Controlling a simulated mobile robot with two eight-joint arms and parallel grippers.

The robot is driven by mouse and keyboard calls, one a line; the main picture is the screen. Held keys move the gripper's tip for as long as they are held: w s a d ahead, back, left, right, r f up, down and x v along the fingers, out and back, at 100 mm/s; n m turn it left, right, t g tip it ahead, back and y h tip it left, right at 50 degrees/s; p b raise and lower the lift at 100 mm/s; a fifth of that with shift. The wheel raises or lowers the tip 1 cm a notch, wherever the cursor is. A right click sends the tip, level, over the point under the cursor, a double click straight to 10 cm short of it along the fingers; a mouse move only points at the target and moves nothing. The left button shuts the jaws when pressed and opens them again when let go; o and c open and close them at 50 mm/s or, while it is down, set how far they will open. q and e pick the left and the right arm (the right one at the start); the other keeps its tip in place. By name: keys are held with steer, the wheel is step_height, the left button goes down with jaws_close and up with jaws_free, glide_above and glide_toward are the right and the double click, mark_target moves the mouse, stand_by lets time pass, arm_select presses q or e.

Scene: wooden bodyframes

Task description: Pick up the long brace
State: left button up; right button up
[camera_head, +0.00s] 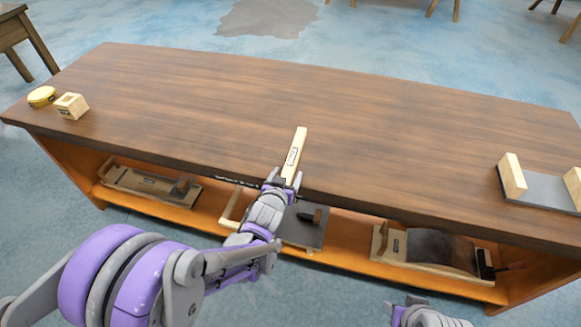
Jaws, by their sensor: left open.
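The long brace (296,151) is a pale wooden bar with a small dark label. It lies on the wooden table near its front edge, at the middle of the camera_head view, pointing away from me. My left gripper (284,178) is at the brace's near end, with its jaws open on either side of that end. The fingers partly hide the near end, and I cannot tell whether they touch it. Part of my right arm (428,315) shows at the bottom edge; its fingertips cannot be made out clearly.
A grey piece with wooden ends (541,188) lies at the right. The shelf below holds several boards and tools. The table's (400,120) middle is otherwise clear.

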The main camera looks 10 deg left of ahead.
arm_select(q)
steer(key=shift+c, duration=0.3)
jaws_close()
stand_by(0.3)
